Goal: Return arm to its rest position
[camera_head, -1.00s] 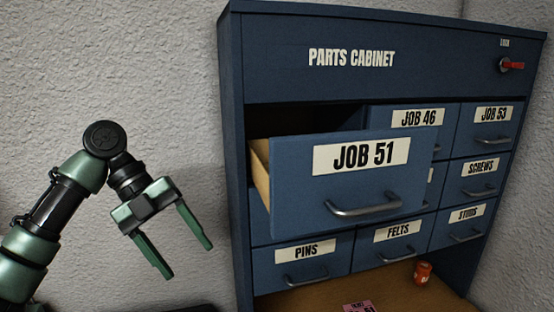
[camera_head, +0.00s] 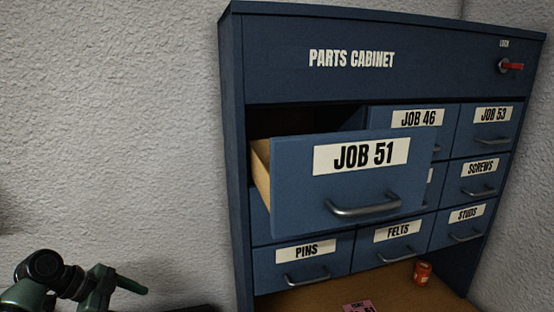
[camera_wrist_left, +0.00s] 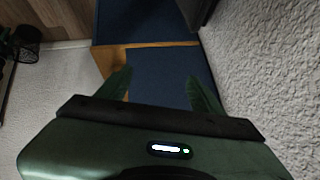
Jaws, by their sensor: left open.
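My left gripper (camera_head: 130,288) is low at the bottom left of the head view, partly cut off by the lower edge. In the left wrist view its two green fingers (camera_wrist_left: 160,88) are apart with nothing between them. It is clear of the blue parts cabinet (camera_head: 310,85), to its left. The JOB 51 drawer (camera_head: 300,195) is pulled out from the cabinet, with its handle on the front. My right gripper is not in view.
The other labelled drawers, such as PINS (camera_head: 270,270) and FELTS (camera_head: 375,258), are shut. An orange jar (camera_head: 422,272) and a pink card (camera_head: 360,307) are on the wooden surface below. A dark bin (camera_wrist_left: 26,42) shows in the wrist view.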

